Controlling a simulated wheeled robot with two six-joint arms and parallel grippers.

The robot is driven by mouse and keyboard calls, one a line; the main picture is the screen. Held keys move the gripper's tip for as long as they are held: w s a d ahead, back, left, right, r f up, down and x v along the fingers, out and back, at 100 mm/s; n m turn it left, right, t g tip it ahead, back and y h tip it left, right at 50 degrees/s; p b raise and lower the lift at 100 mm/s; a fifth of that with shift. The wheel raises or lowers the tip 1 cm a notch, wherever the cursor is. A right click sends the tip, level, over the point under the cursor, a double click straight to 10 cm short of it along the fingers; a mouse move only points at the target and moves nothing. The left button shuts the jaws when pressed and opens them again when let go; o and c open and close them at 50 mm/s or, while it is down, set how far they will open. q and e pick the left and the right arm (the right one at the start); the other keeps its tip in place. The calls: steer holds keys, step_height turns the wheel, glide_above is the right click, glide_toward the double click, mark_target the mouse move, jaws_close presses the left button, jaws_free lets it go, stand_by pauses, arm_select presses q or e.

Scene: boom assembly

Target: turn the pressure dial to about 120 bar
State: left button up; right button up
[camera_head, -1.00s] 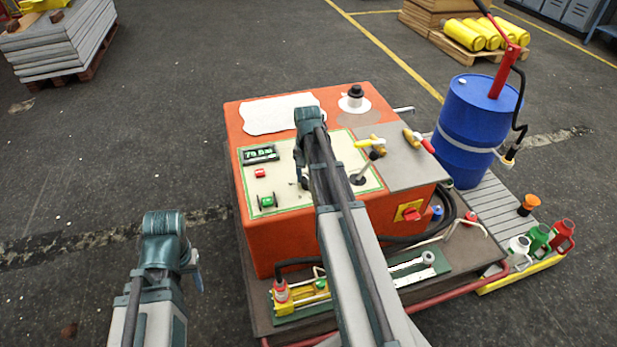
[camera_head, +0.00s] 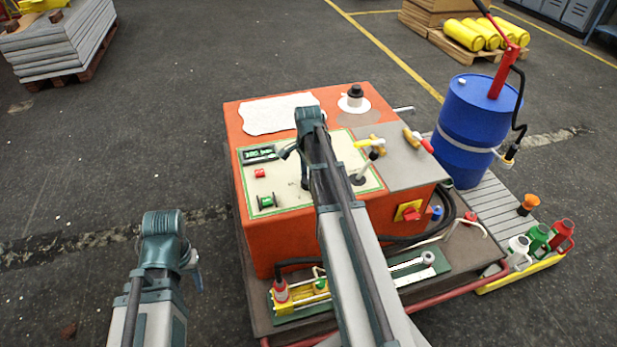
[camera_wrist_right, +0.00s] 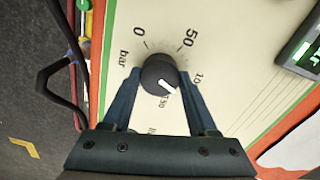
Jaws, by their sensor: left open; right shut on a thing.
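The pressure dial is a round black knob (camera_wrist_right: 160,73) with a white pointer, on a cream panel (camera_wrist_right: 235,75) marked 0, 50 and bar. My right gripper (camera_wrist_right: 160,85) is shut on the knob, one finger on each side. The pointer faces down-right in the right wrist view, between a partly hidden mark starting with 10 and a small, half-covered mark below the knob. In the head view my right wrist hides the dial. A green digital readout (camera_head: 260,153) sits on the panel; its digits are too blurred to read. My left gripper (camera_head: 194,268) is open and empty, left of the orange cabinet (camera_head: 285,238).
A red button (camera_head: 260,173) and a green switch (camera_head: 266,201) are left of my right arm. A lever (camera_head: 365,171), yellow and red valve handles (camera_head: 415,139) and a blue drum (camera_head: 465,135) stand to the right.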

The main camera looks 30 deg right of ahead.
mark_target(308, 178)
steer(key=shift+m, duration=0.4)
steer(key=o, duration=1.4)
steer(key=shift+r, duration=0.15)
step_height(308, 178, up, 14)
steer(key=p, duration=1.4)
steer(key=shift+w+f, duration=0.1)
steer(key=shift+f, duration=0.1)
